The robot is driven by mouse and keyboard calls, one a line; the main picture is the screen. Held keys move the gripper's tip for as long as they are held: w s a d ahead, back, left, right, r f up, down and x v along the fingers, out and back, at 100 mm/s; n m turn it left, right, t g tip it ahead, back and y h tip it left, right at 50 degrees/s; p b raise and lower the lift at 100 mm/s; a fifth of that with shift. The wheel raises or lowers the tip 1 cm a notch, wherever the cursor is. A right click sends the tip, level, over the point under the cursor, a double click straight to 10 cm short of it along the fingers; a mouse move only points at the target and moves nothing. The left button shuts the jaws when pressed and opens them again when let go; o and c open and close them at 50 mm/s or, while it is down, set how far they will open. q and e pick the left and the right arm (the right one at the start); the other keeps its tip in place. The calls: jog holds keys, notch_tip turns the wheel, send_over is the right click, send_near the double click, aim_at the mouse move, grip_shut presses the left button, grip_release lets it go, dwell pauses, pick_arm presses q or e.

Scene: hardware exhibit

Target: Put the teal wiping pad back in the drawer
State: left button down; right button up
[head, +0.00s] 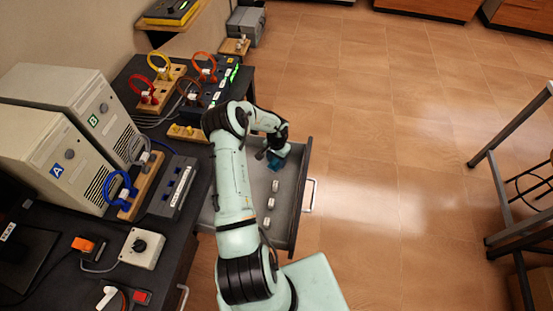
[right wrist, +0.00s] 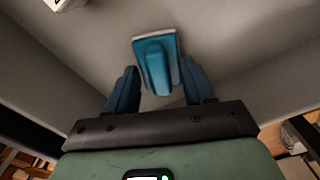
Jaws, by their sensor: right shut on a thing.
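The teal wiping pad (head: 276,161) is at the far end of the open grey drawer (head: 289,212), within its walls. In the right wrist view the pad (right wrist: 156,62) shows a raised grip on a flat base with a pale edge, against the drawer's grey interior. My right gripper (head: 270,153) reaches down into the drawer. Its two dark blue fingers (right wrist: 155,84) are shut on the pad's raised grip, one on each side. I cannot tell whether the pad touches the drawer floor. My left gripper is not in view.
Several small white blocks (head: 271,203) lie in a row in the drawer. The dark bench (head: 195,215) beside it holds two beige computer cases (head: 72,100), cable boards and a switch box (head: 141,248). Wooden floor right of the drawer is clear up to a metal-framed table (head: 500,190).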

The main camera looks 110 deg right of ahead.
jog(key=o, duration=0.9)
jog(key=shift+o, duration=0.2)
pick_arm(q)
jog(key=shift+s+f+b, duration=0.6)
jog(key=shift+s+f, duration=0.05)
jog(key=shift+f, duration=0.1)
pick_arm(e)
notch_tip(320, 180, up, 12)
